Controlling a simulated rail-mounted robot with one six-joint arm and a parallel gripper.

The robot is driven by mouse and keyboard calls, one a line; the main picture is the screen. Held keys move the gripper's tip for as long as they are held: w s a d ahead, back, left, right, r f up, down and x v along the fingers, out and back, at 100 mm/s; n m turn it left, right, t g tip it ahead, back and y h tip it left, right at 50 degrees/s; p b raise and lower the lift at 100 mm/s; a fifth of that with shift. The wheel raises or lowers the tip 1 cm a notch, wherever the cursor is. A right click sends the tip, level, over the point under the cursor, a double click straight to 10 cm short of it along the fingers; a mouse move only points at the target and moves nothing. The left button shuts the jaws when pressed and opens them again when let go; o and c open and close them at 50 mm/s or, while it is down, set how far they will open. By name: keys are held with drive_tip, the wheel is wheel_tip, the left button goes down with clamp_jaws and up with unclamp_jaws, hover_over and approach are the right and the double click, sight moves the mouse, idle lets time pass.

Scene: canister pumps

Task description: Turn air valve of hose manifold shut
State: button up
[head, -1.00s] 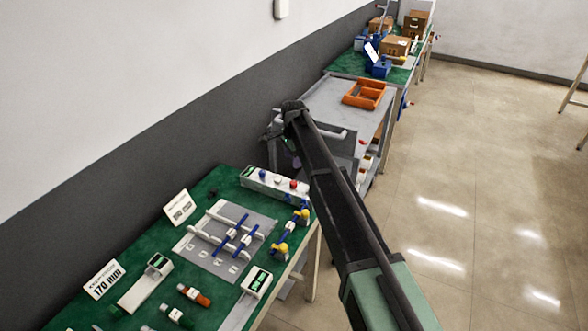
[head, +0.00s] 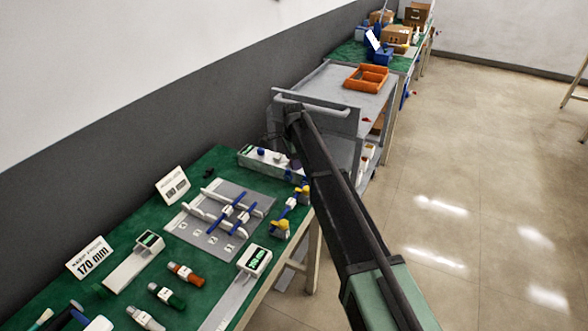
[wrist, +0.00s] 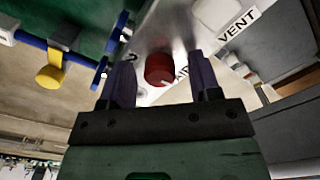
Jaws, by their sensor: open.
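The hose manifold (head: 256,164) is a pale block with coloured knobs at the far end of the green bench, partly behind my arm in the head view. In the wrist view, its metal face (wrist: 170,35) carries a red round knob (wrist: 159,69), with a partly covered label beside it that seems to read AIR. My gripper (wrist: 160,62) is open, its two purple fingers on either side of the red knob, with visible gaps. I cannot tell how deep the fingers reach. A white knob (wrist: 217,12) sits near a VENT label.
In the wrist view, a blue valve handle (wrist: 101,72) is close beside the left finger, and a yellow-ended blue hose fitting (wrist: 50,75) is farther left. In the head view, a grey cart (head: 318,112) with an orange tray (head: 366,78) stands just beyond the bench.

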drive_tip(key=shift+r, duration=0.1)
drive_tip(key=c, duration=0.9)
drive_tip(key=shift+n, duration=0.4)
drive_tip(key=n, duration=0.3)
drive_tip(key=shift+n, duration=0.4)
drive_tip(key=n, duration=1.3)
drive_tip(key=shift+n, duration=0.3)
